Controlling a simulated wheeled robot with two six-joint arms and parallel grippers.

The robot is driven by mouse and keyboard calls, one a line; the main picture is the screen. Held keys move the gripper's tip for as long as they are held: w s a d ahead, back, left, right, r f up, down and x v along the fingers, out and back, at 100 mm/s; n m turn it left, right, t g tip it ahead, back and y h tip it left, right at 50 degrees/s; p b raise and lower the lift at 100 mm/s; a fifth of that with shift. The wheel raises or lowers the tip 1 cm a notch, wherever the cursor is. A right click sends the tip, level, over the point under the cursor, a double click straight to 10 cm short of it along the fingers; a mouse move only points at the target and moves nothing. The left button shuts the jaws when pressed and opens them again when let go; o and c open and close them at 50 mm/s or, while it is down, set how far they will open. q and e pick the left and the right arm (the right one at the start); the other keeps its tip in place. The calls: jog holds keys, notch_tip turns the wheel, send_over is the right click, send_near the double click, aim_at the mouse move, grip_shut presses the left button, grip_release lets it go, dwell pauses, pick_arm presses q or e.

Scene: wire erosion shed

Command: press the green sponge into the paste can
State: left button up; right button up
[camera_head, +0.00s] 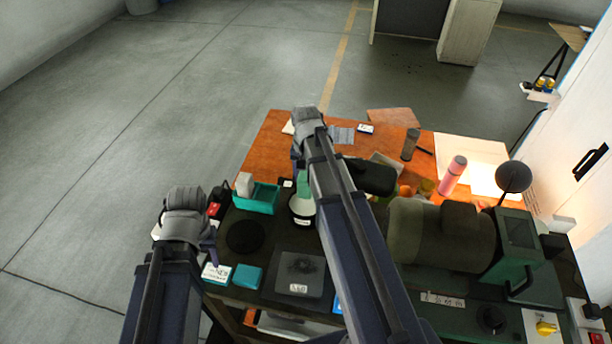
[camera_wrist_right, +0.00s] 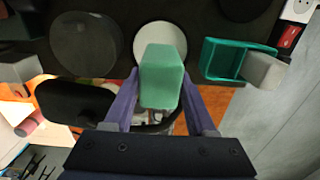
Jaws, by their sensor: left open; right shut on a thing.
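The green sponge (camera_head: 303,184) is held at the end of my right gripper (camera_wrist_right: 160,98). In the right wrist view the sponge (camera_wrist_right: 161,76) sits between the two purple fingers, which are shut on it. The paste can (camera_head: 301,217) is dark with a pale round top and stands on the bench. In the wrist view its pale top (camera_wrist_right: 150,37) shows behind the sponge, partly covered by it. I cannot tell whether sponge and can touch. My left gripper (camera_head: 211,238) is open and empty near the bench's left edge, its fingers largely hidden by the arm.
A teal tray (camera_head: 262,206) with a white block (camera_head: 244,184) stands left of the can. A black disc (camera_head: 245,236) and a dark square plate (camera_head: 310,277) lie nearer. A large dark machine (camera_head: 440,235) fills the right. Bottles (camera_head: 453,174) stand behind on the orange bench.

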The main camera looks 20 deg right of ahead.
aim_at(306, 190)
jog(key=shift+f+b, duration=2.35)
jog(key=shift+f, duration=0.25)
jog(key=shift+f+b, duration=0.5)
notch_tip(306, 190, up, 7)
jog(key=p, duration=0.7)
dwell(0.4)
dwell(0.5)
